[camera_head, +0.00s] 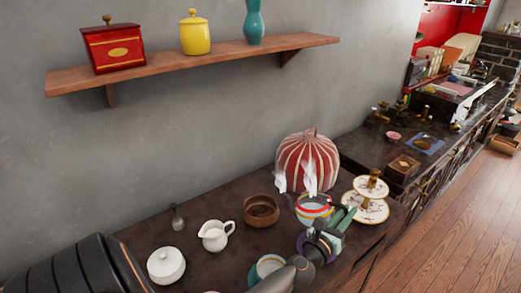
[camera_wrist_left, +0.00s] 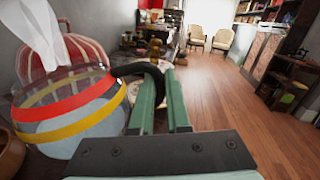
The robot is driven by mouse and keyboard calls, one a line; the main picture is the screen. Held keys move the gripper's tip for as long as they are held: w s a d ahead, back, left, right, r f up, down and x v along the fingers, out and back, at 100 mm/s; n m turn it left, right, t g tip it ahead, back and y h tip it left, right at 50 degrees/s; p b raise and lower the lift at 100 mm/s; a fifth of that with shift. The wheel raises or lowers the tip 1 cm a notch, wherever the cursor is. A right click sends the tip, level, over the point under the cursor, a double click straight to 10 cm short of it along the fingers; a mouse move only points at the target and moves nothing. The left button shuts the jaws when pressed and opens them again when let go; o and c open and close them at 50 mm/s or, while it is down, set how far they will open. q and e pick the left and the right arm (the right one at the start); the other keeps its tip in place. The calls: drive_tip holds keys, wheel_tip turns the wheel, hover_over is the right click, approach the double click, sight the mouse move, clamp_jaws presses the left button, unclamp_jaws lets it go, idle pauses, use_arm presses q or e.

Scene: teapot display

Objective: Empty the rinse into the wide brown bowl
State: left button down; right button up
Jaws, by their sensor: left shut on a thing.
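The wide brown bowl (camera_head: 261,211) stands on the dark counter, left of the pot; its edge also shows in the left wrist view (camera_wrist_left: 10,155). The pale pot (camera_head: 313,213) has red and yellow bands, and white steam rises from it. In the left wrist view the pot (camera_wrist_left: 68,105) looks see-through. My left gripper (camera_head: 345,217) is shut on its black handle (camera_wrist_left: 130,70), between the green fingers (camera_wrist_left: 163,95). The pot looks about upright in the head view. I cannot tell whether it touches the counter. My right gripper is not in view.
A striped red cosy (camera_head: 308,158) stands behind the pot. A tiered stand (camera_head: 366,209) is close on the right. A white creamer (camera_head: 215,236), a lidded white bowl (camera_head: 166,266) and a teal-rimmed cup (camera_head: 267,267) are nearby. A shelf (camera_head: 190,63) hangs above.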

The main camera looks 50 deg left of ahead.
sight(330, 203)
use_arm(q)
drive_tip(key=shift+s+a+r+n, duration=0.15)
drive_tip(key=shift+a+r+n, duration=0.5)
drive_tip(key=shift+a, duration=0.1)
drive_tip(key=shift+s+a+f+n+t+b, duration=0.15)
drive_tip(key=shift+a+f+n+b, duration=0.05)
drive_tip(key=shift+a+n+b, duration=0.2)
drive_tip(key=shift+s+a+f+n+t+b, duration=0.15)
drive_tip(key=shift+a+n+b, duration=0.1)
drive_tip(key=shift+a+b, duration=0.2)
drive_tip(key=shift+a+r+n, duration=0.1)
drive_tip(key=shift+a+n, duration=0.15)
drive_tip(key=shift+n, duration=0.05)
drive_tip(key=shift+s+a+r+n, duration=0.2)
drive_tip(key=shift+a+r+n, duration=0.25)
drive_tip(key=shift+a, duration=0.1)
drive_tip(key=shift+s+a+r+n+y, duration=0.2)
drive_tip(key=shift+a+r+n+y, duration=0.1)
drive_tip(key=shift+a+n, duration=0.25)
drive_tip(key=shift+s+a+r+n+t+b, duration=0.15)
drive_tip(key=shift+a+r+n+b, duration=0.1)
drive_tip(key=shift+a+n, duration=0.25)
drive_tip(key=shift+s+a+r+n+t+b, duration=0.15)
drive_tip(key=shift+a+r+n+b, duration=0.1)
drive_tip(key=shift+a+n, duration=0.25)
